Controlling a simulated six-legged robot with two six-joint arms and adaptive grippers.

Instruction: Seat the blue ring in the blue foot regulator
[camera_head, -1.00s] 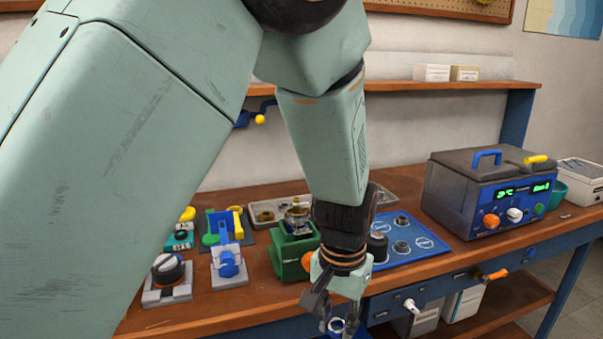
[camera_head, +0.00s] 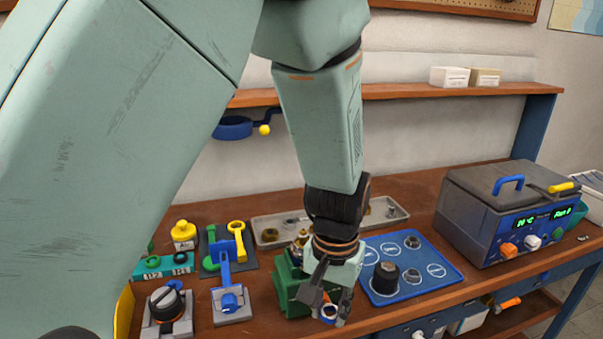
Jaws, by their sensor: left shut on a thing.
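My left gripper (camera_head: 331,308) points down over the front of the bench, just right of the green vise. The green vise (camera_head: 289,287) stands on the bench, partly hidden by my wrist. A brass and silver part (camera_head: 300,243) shows at its top, mostly covered by my arm. I cannot tell which part is the blue foot regulator or whether its foot is visible. My right gripper is not in view.
A blue mat (camera_head: 443,270) with a black knob (camera_head: 386,276) lies right of my gripper. A grey tray (camera_head: 268,220) lies behind. A blue clamp (camera_head: 230,298) and a dial stand (camera_head: 167,305) stand left. A control box (camera_head: 516,210) stands far right.

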